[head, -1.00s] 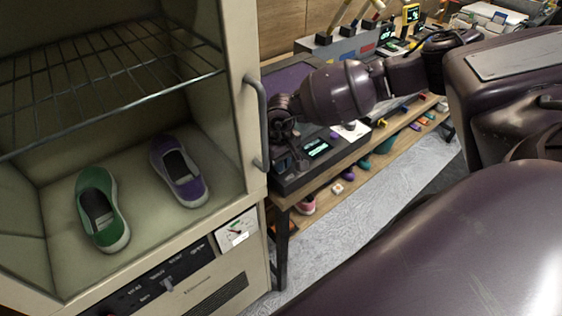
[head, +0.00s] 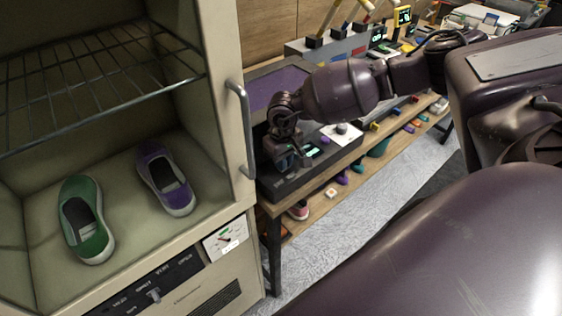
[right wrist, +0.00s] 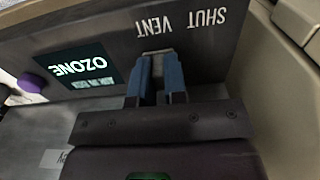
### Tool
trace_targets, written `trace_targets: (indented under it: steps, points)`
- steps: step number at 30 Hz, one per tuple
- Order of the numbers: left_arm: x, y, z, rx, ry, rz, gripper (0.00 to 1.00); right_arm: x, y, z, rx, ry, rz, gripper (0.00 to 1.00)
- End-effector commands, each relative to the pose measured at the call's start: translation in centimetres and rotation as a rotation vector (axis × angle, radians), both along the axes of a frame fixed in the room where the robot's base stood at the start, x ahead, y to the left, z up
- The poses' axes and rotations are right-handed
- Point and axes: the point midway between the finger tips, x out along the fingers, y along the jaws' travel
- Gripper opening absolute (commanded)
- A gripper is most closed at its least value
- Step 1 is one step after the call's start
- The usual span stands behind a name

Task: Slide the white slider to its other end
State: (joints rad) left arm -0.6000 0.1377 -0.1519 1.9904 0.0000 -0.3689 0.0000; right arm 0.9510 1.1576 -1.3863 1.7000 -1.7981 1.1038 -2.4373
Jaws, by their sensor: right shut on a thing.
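The dark control panel (right wrist: 105,40) fills the top of the right wrist view, with a lit OZONE display and the words SHUT and VENT. My right gripper (right wrist: 157,62) has its two blue-grey fingers at the panel beside VENT. It is shut on the white slider, of which only a pale sliver (right wrist: 156,52) shows between the fingertips. In the head view my right gripper (head: 288,160) is at the panel's left part, just left of the lit display (head: 312,151); the slider is hidden there. My left gripper is not in view.
A cream cabinet (head: 222,130) with a handle (head: 243,130) stands close on the left. It holds a green shoe (head: 88,240), a purple shoe (head: 170,190) and a wire rack (head: 95,85). A wooden bench (head: 350,158) bears the panel, with small coloured items on its lower shelf.

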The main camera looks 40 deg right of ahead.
Motion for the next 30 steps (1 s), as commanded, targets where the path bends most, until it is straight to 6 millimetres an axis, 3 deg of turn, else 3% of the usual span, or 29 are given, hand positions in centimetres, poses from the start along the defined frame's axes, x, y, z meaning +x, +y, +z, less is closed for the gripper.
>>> trace_targets:
  steps: [5, 6, 10, 30]
  points:
    - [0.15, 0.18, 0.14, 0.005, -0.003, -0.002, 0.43, 0.19, -0.64, 0.22, -0.012, -0.004, -0.006, 0.00]
    - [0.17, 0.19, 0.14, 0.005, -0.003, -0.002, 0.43, 0.19, -0.66, 0.23, -0.012, -0.004, -0.006, 0.17]
    - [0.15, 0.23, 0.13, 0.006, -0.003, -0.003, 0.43, 0.18, -0.58, 0.21, -0.011, -0.004, -0.006, 0.37]
    - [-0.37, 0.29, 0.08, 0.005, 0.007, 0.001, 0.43, 0.06, 0.17, 0.14, -0.005, -0.002, -0.001, 0.38]
